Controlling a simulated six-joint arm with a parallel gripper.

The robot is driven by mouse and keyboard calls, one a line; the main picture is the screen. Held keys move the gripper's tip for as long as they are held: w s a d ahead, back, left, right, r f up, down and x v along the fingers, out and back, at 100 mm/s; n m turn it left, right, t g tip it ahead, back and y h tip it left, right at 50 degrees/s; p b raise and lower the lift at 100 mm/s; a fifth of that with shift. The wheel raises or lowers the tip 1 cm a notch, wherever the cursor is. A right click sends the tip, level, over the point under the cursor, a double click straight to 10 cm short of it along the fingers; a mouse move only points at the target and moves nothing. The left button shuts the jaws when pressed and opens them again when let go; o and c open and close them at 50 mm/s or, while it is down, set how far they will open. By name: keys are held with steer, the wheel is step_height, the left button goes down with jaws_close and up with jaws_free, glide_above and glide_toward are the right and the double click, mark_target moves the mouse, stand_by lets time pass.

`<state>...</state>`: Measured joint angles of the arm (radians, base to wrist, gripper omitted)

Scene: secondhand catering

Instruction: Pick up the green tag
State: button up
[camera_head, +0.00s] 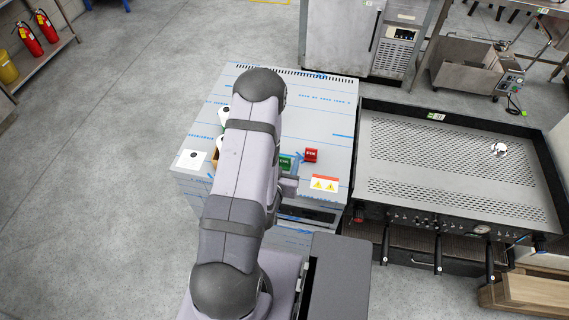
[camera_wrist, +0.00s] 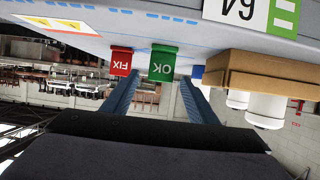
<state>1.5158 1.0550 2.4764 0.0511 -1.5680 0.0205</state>
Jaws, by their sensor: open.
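The green tag (camera_head: 286,163) lies on the steel counter top, partly hidden by my arm in the head view. In the wrist view, which looks upside down, the green tag (camera_wrist: 163,63) reads "OK" and shows between the two finger tips. My gripper (camera_wrist: 160,78) is open, with one finger on either side of the tag's line and nothing held. In the head view my gripper (camera_head: 290,184) is mostly hidden by the arm, close to the tag on its near side. Whether the fingers touch the tag cannot be told.
A red "FIX" tag (camera_head: 311,155) sits just right of the green one; it also shows in the wrist view (camera_wrist: 121,61). A brown box (camera_wrist: 265,72) with white cylinders (camera_wrist: 267,108) stands on the other side. A warning label (camera_head: 324,184) lies near the counter's front edge.

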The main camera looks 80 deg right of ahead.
mark_target(284, 157)
steer(key=shift+x, duration=1.1)
steer(key=c, duration=1.2)
steer(key=shift+o, duration=0.2)
steer(key=shift+r, duration=0.1)
step_height(284, 157, up, 9)
steer(key=shift+f, duration=0.25)
steer(key=shift+r+p, duration=0.65)
steer(key=shift+p, duration=0.25)
